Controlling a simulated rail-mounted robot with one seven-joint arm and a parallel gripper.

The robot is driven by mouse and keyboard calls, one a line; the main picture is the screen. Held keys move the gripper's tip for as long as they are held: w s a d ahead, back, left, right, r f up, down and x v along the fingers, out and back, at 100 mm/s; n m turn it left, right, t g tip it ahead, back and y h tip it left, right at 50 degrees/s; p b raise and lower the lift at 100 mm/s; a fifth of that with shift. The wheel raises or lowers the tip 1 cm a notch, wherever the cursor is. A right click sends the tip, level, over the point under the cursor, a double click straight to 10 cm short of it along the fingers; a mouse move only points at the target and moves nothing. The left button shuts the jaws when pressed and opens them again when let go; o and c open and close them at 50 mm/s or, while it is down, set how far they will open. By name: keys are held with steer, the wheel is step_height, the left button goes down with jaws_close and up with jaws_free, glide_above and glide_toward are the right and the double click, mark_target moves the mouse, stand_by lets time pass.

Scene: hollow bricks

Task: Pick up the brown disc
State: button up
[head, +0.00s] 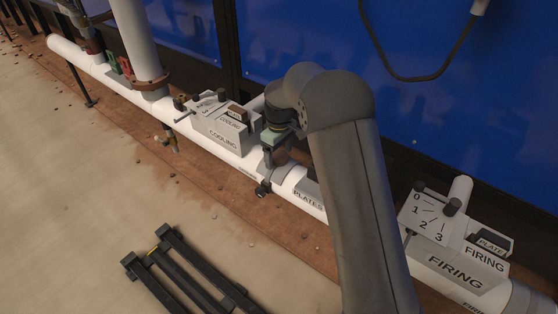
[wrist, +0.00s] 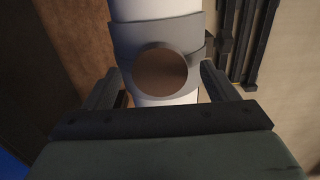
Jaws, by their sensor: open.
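The brown disc (wrist: 160,72) shows in the wrist view as a round brown face in a grey ring-like seat on a grey collar (wrist: 135,42) around a white pipe. My gripper (wrist: 161,78) is open, with one dark finger to the left of the disc and one to the right. Nothing is held between the fingers, and I cannot tell whether either touches the seat. In the head view my gripper (head: 267,172) is at the white pipe, between the COOLING box and the PLATES label. The disc is not clearly seen there.
The white pipe (head: 282,186) runs across the head view. The COOLING box (head: 222,128) stands left of my gripper, and the FIRING box (head: 455,260) is at the right. A dark frame (head: 190,272) lies on the floor in front. Blue panels (head: 455,100) stand behind the pipe.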

steer(key=c, duration=1.1)
steer(key=shift+r, duration=0.1)
